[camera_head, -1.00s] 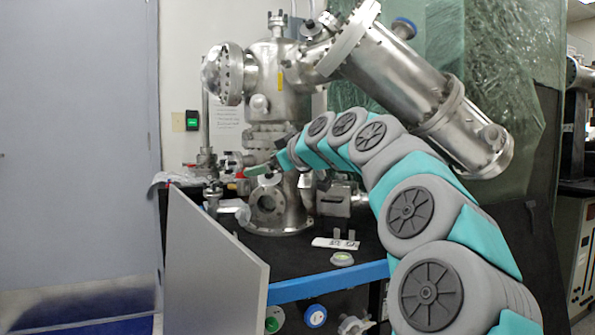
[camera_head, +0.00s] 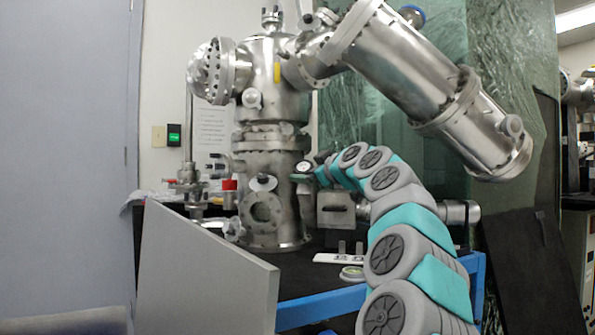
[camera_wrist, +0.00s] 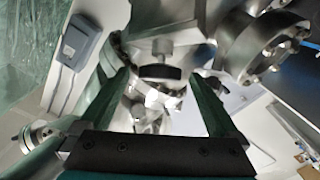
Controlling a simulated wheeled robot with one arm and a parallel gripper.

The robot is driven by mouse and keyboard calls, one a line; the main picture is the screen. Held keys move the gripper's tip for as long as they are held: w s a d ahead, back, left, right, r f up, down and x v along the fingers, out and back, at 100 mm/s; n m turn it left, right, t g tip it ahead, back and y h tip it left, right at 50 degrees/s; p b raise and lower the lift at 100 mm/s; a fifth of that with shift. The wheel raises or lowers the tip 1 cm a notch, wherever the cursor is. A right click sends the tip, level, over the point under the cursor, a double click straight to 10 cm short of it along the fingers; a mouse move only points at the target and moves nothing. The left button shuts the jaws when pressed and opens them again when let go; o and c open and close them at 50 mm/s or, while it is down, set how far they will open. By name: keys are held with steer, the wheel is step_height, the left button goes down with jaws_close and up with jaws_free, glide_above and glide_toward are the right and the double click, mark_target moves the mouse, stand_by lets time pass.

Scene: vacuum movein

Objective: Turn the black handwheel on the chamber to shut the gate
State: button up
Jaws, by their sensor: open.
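The steel chamber (camera_head: 272,145) stands on the black bench in the head view. My arm reaches to its right side at mid height, where my gripper (camera_head: 303,177) shows small and partly hidden. In the wrist view my gripper (camera_wrist: 161,78) is open, with one green finger on each side. A dark disc, which looks like the black handwheel (camera_wrist: 160,72), is seen nearly edge-on between the fingers, on a short shaft below a silver block. I cannot tell whether the fingers touch it. I cannot make out the handwheel in the head view.
A round gauge (camera_head: 304,167) sits close to my gripper. A large slanted steel cylinder (camera_head: 400,75) hangs above my arm. A grey panel (camera_head: 200,275) stands in front of the bench at left. A blue bench rail (camera_head: 320,308) runs below. In the wrist view a bolted flange (camera_wrist: 265,48) lies right.

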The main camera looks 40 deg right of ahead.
steer(key=shift+p+x, duration=0.35)
steer(key=shift+x, duration=2.4)
steer(key=shift+f, duration=0.1)
steer(key=c, duration=1.4)
